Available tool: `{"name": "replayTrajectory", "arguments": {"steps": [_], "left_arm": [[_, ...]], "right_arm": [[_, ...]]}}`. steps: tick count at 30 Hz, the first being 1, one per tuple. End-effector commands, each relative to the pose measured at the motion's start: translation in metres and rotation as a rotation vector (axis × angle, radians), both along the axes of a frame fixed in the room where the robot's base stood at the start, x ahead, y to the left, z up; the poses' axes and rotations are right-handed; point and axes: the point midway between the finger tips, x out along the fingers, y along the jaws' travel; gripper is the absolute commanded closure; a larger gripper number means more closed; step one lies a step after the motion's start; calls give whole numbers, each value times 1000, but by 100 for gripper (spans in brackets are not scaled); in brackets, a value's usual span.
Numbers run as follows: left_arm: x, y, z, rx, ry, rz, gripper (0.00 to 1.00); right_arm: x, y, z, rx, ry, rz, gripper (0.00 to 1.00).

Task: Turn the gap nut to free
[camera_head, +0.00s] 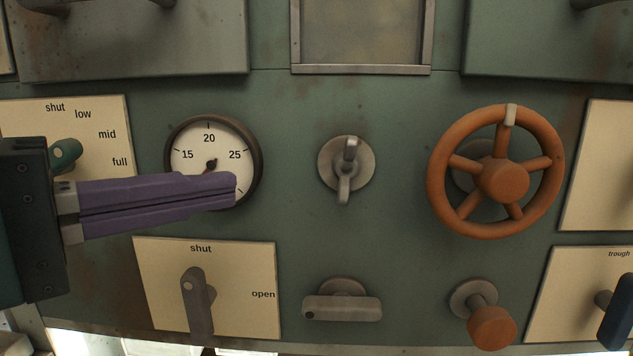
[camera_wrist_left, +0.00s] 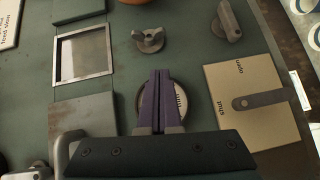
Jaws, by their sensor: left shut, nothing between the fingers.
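A grey metal wing nut (camera_head: 345,168) on a round base sits mid-panel, its wings close to vertical in the head view. It is the only nut-like part I see; no gap or free label shows by it. The wing nut also shows in the left wrist view (camera_wrist_left: 149,40), beyond my fingertips. My left gripper (camera_head: 235,188) is shut and empty, its purple fingers pointing right in front of the dial gauge (camera_head: 190,140). Its tips are left of and slightly below the wing nut, clearly apart from it. The fingers hide the gauge's lower part. My right gripper is not in view.
An orange handwheel (camera_head: 503,180) is right of the nut. Below are a grey bar handle (camera_head: 342,308), an orange knob (camera_head: 491,327) and a lever (camera_head: 197,300) on a shut/open plate (camera_head: 245,262). Bare green panel lies between gauge and nut.

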Motion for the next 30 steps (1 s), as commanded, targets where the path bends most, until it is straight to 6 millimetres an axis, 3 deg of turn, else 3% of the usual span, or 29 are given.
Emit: {"name": "replayTrajectory", "arguments": {"steps": [7,15,30], "left_arm": [[35,-37,-1,-4,0,-1,100],[32,-66,-7,-1,2,1,100],[32,-74,-13,-19,1,1,100]], "right_arm": [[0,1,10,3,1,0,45],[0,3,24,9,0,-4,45],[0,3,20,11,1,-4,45]]}}
